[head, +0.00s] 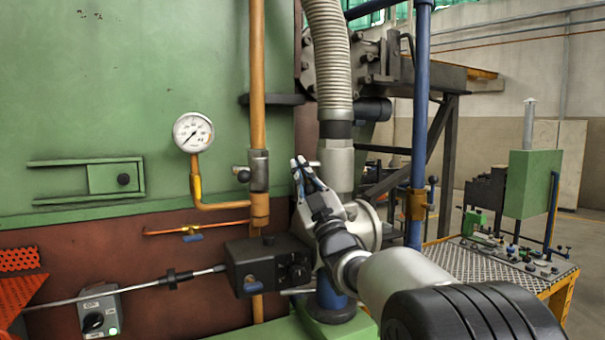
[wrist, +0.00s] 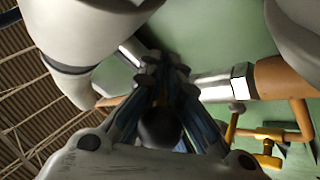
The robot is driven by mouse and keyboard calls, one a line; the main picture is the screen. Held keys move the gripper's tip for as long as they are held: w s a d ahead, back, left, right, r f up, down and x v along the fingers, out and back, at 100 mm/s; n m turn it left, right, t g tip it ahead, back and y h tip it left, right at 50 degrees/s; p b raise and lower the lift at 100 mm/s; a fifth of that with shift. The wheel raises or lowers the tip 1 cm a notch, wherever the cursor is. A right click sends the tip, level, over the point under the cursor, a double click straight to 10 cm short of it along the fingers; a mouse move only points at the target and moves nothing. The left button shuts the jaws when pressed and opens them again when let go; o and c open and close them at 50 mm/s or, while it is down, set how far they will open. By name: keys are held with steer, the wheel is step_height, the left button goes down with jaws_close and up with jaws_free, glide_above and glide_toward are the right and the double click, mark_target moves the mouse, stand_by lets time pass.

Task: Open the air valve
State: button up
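A light grey pipe (head: 337,168) hangs below the ribbed hose, and a short pale lever (head: 313,163) sticks out from its left side. I take this lever to be the air valve's handle, but no label shows. My gripper (head: 298,161) reaches up at the lever's left end and hides part of it. In the wrist view a dark round knob (wrist: 160,127) lies between the two blue-black fingers (wrist: 165,72), and a metal rod (wrist: 133,50) runs behind the tips. Whether the fingers press on the knob or lever is unclear.
A pressure gauge (head: 193,132) on an orange pipe (head: 257,70) stands left of the gripper. A small blue-handled valve (head: 192,238) and a black control box (head: 268,264) are lower left. A blue pole (head: 420,120) and a workbench (head: 500,268) are at right.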

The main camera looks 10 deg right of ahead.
steer(key=o, duration=0.6)
steer(key=v, duration=1.2)
steer(key=shift+c, duration=0.5)
